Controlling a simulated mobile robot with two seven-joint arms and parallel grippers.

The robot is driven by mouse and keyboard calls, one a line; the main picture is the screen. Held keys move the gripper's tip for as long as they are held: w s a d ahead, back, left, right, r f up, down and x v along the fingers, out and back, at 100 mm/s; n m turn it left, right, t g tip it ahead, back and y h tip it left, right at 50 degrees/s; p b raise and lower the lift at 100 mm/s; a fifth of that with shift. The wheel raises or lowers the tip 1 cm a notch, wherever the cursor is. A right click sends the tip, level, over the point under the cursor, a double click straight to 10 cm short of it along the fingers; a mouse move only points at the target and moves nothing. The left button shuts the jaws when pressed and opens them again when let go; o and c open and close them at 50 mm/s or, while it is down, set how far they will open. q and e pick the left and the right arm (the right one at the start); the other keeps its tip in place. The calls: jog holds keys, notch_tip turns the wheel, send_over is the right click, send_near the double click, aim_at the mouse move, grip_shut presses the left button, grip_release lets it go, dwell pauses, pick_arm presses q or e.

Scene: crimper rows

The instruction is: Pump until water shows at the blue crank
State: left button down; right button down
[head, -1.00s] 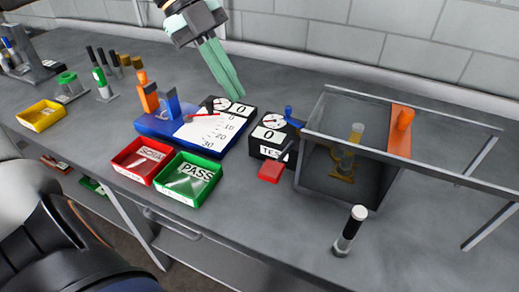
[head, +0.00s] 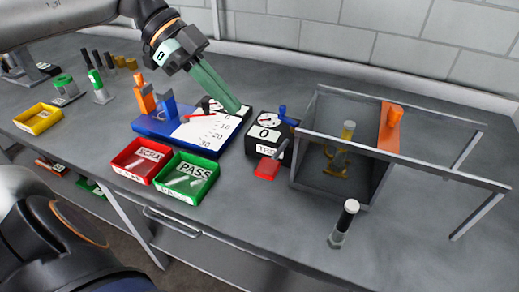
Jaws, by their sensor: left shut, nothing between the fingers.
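A black test box (head: 263,147) with a round dial and a "0" readout stands near the middle of the bench. A small blue crank (head: 283,112) sits at its back right top; no water can be made out at it. A grey lever (head: 281,148) slants up at its front right, above a red block (head: 267,168). My left gripper (head: 233,106) is shut and empty. Its green fingers point down right, in front of the black dial unit left of the test box, left of the blue crank. Whether they touch that unit I cannot tell. My right gripper is out of view.
A clear-walled box (head: 335,190) with an orange panel (head: 390,128) and long rails stands right of the test box. A capped vial (head: 344,222) stands in front. A red tray (head: 140,160) and green tray (head: 188,178) lie left. The right front bench is clear.

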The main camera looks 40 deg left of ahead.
pick_arm(q)
send_over(273, 167)
jog(key=a, duration=0.3)
notch_tip(273, 167, down, 6)
jog(key=f, duration=0.3)
jog(key=shift+s+d, duration=0.2)
jog(key=shift+s, duration=0.15)
jog(key=shift+f, duration=0.55)
jog(key=shift+b, duration=0.3)
jog(key=shift+f, duration=0.15)
